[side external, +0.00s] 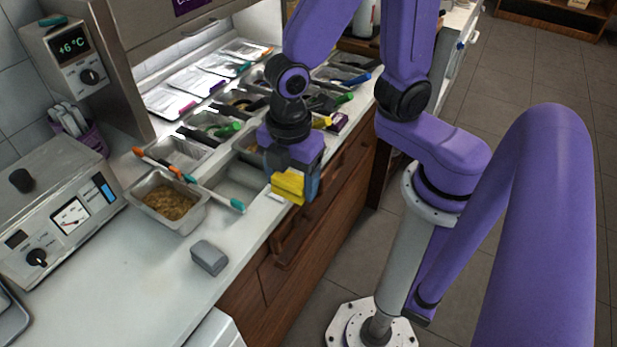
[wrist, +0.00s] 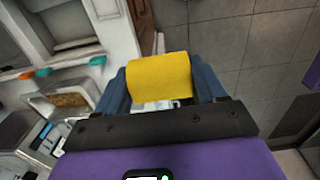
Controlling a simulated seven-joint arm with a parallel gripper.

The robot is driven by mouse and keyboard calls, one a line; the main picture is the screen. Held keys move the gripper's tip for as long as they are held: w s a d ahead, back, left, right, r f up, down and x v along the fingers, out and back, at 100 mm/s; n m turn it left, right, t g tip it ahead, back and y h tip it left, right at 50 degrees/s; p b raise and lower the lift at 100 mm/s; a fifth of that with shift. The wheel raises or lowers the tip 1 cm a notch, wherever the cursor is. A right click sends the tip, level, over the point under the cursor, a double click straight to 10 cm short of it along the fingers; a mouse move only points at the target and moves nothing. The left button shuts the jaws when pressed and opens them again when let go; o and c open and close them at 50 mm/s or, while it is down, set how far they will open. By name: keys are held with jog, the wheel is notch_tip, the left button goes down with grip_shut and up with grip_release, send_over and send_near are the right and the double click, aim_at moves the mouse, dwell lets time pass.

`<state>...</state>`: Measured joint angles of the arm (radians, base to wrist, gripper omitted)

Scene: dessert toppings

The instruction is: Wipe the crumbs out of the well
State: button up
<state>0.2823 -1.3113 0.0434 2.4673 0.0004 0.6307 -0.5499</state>
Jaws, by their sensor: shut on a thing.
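My gripper (side external: 293,184) is shut on a yellow wiping cloth or sponge (side external: 287,188), held over the front edge of the counter. In the wrist view the yellow piece (wrist: 160,78) sits between the two blue-grey fingers. An empty-looking metal well (side external: 238,183) lies just left of my gripper in the side view, partly hidden by it. It also seems to show at the upper left of the wrist view (wrist: 72,22). I cannot make out crumbs in it. A pan of brown crumbly topping (side external: 168,203) stands to its left.
Several topping wells and utensils run behind. A control box with a dial (side external: 62,215) stands at left.

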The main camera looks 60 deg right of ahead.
jog(key=w+f, duration=0.3)
jog(key=w, duration=0.9)
send_over(231, 196)
jog(key=s, duration=0.2)
notch_tip(231, 196, down, 3)
jog(key=shift+s+d+f, duration=0.1)
jog(key=shift+d+f, duration=0.1)
jog(key=shift+f, duration=3)
jog(key=shift+s+d+f, duration=0.1)
jog(key=shift+d+f, duration=0.05)
jog(key=shift+f, duration=3)
jog(key=shift+f, duration=0.6)
jog(key=shift+w, duration=0.15)
jog(key=shift+w+a+r, duration=0.1)
jog(key=shift+w+a, duration=0.1)
jog(key=shift+w, duration=0.3)
jog(key=shift+w+a, duration=0.2)
jog(key=shift+w, duration=0.3)
jog(key=shift+s, duration=2.2)
jog(key=shift+w, duration=2.1)
